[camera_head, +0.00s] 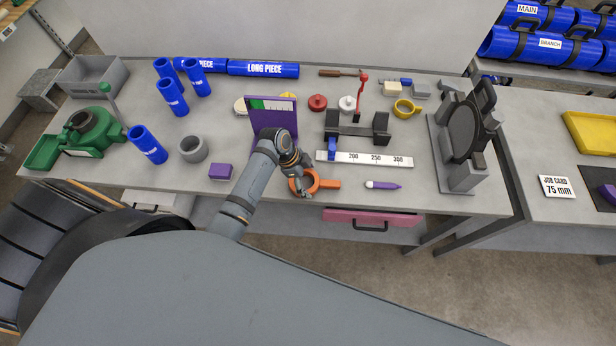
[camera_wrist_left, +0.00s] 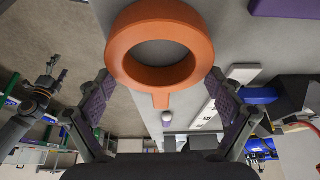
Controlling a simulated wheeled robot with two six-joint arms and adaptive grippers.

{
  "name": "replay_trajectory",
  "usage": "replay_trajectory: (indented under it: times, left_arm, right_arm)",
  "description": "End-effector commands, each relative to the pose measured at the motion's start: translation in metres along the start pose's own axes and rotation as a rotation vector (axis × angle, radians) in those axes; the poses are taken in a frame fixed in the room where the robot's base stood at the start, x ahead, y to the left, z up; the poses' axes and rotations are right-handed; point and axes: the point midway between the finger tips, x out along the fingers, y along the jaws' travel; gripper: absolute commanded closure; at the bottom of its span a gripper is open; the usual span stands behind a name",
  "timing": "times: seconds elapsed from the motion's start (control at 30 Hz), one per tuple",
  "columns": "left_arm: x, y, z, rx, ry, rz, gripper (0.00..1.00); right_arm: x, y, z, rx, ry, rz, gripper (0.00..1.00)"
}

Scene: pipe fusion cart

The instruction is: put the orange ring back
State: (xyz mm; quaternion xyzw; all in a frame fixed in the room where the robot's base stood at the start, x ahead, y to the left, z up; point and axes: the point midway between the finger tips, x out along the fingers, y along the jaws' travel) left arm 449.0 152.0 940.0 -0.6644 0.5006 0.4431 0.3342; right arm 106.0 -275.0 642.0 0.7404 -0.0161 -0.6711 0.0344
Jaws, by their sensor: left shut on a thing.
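The orange ring (camera_head: 314,180) is at the front edge of the workbench, with its short orange handle pointing right in the head view. My left gripper (camera_head: 299,180) is shut on it. In the left wrist view the orange ring (camera_wrist_left: 160,75) fills the top middle, and my left gripper (camera_wrist_left: 163,98) shows a purple-padded finger on each side. The exact contact is hard to see. At the left of that view a dark arm ends in my right gripper (camera_wrist_left: 52,78), too small to tell its jaws. It is outside the head view.
The workbench holds a purple upright gauge (camera_head: 271,103) behind the arm, a white ruler strip (camera_head: 372,160), a purple marker (camera_head: 383,185) and a purple block (camera_head: 221,171). A dark clamp (camera_head: 357,128) stands behind the strip. Blue pipes and a green machine (camera_head: 92,133) are left.

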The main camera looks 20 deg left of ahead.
Motion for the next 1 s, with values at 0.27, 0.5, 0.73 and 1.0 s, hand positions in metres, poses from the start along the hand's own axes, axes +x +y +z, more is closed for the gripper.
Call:
replay_trajectory:
  times: [0.27, 0.5, 0.73, 1.0]
  left_arm:
    - [0.003, 0.0, 0.001, 0.0, 0.0, 0.0, 0.02]
    - [0.003, 0.0, 0.001, 0.0, 0.0, 0.0, 0.0]
    - [-0.005, -0.001, 0.001, 0.001, -0.001, -0.002, 0.0]
    - [-0.067, -0.001, 0.003, 0.004, -0.004, -0.005, 0.0]
  right_arm:
    - [0.002, 0.0, 0.0, 0.0, 0.001, 0.0, 0.19]
    - [0.002, 0.003, 0.0, -0.001, 0.001, 0.004, 0.19]
    - [0.003, 0.004, -0.001, -0.002, 0.001, 0.005, 0.19]
    - [0.016, 0.004, 0.001, -0.003, 0.002, 0.006, 0.19]
